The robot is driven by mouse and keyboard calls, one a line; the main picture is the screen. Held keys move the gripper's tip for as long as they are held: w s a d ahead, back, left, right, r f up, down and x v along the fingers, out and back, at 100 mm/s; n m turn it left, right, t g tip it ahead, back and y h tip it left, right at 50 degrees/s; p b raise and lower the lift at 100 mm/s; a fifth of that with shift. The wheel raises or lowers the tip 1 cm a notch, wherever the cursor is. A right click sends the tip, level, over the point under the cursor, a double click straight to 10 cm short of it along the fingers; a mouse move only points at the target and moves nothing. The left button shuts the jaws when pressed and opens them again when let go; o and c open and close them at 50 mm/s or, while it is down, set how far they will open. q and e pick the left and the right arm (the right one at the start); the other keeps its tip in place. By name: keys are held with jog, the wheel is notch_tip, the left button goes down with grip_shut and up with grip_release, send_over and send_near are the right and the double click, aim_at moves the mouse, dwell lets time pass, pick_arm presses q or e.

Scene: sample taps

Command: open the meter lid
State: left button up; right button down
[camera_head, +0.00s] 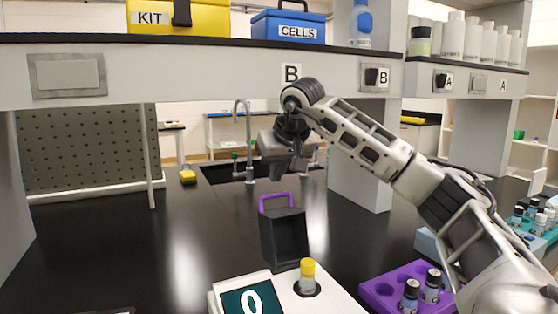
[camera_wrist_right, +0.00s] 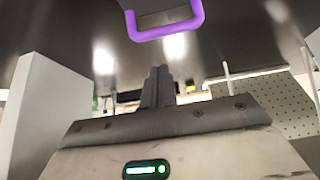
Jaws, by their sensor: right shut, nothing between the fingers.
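The meter (camera_head: 335,300) is a white box at the bottom centre, with a dark display showing 0 and a yellow-capped vial (camera_head: 307,270) in its well. Its dark grey lid (camera_head: 284,240) stands raised, nearly upright, behind the well, with a purple handle (camera_head: 275,196) at its top. In the right wrist view the handle (camera_wrist_right: 168,33) shows at the top edge. My right gripper (camera_head: 277,172) is above and behind the handle, apart from it. Its fingers (camera_wrist_right: 157,88) are shut together and empty. My left gripper is not in view.
A purple rack (camera_head: 378,290) with dark-capped vials stands right of the meter. A teal rack (camera_head: 541,222) with more vials is at the far right. A shelf (camera_head: 200,75) crosses above the bench. A sink tap (camera_head: 248,140) stands behind. The black bench left of the meter is clear.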

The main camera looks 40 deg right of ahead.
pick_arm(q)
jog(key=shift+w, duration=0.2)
pick_arm(e)
jog(key=shift+s+a+f, duration=0.2)
jog(key=shift+s+f, duration=0.25)
jog(key=shift+f, duration=0.2)
jog(key=shift+s+a+f, duration=0.15)
jog(key=shift+s+f, duration=0.3)
jog(key=shift+f, duration=0.15)
jog(key=shift+a, duration=0.15)
